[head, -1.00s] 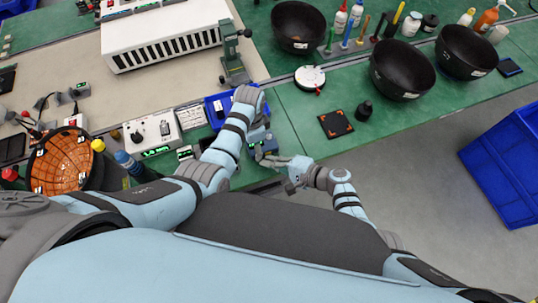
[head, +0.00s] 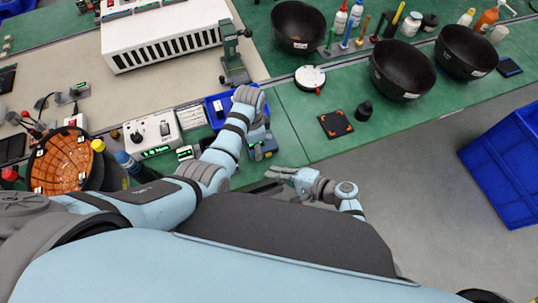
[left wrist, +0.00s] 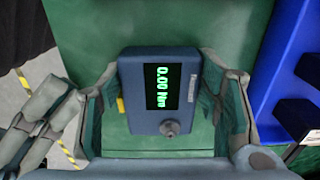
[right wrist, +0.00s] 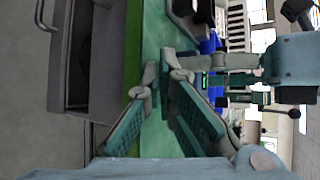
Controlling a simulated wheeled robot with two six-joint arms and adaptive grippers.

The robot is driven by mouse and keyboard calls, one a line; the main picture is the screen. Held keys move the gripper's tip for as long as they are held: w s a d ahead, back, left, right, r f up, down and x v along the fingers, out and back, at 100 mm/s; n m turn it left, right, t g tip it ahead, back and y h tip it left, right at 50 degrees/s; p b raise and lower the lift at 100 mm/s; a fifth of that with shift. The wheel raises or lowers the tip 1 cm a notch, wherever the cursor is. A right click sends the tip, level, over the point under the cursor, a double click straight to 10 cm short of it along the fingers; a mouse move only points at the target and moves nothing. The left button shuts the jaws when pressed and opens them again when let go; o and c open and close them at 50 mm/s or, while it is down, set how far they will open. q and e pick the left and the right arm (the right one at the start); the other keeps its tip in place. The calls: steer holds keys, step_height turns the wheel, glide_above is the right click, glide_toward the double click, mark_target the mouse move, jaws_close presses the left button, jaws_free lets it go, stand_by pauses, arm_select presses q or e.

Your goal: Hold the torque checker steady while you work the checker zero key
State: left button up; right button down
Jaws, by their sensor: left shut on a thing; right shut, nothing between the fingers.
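The torque checker (head: 264,150) is a small blue box at the front edge of the green bench. In the left wrist view the torque checker (left wrist: 140,122) shows a green "0.00 Nm" display (left wrist: 158,87), a grey knob (left wrist: 170,128) and a small pale marking. I cannot tell which part is the zero key. My left gripper (left wrist: 160,80) is shut on the checker, a finger at each side. My right gripper (head: 276,174) is shut and empty, apart from the checker and below it in the head view. Its fingers (right wrist: 165,75) also show in the right wrist view.
A blue bin (head: 213,118) stands just left of the checker. A control box with a knob (head: 151,132) and an orange-lined bowl (head: 62,160) lie further left.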

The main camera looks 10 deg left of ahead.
arm_select(q)
steer(key=shift+s+f, duration=0.1)
steer(key=shift+f, duration=0.05)
arm_select(e)
steer(key=shift+s+d, duration=0.45)
steer(key=shift+s, duration=0.2)
steer(key=shift+s+d, duration=0.4)
steer(key=shift+s, duration=0.25)
arm_select(q)
steer(key=o, duration=1.1)
steer(key=shift+c, duration=0.2)
steer(key=o, duration=0.4)
arm_select(e)
steer(key=shift+w, duration=0.15)
arm_select(q)
steer(key=shift+w, duration=0.2)
step_height(320, 180, up, 12)
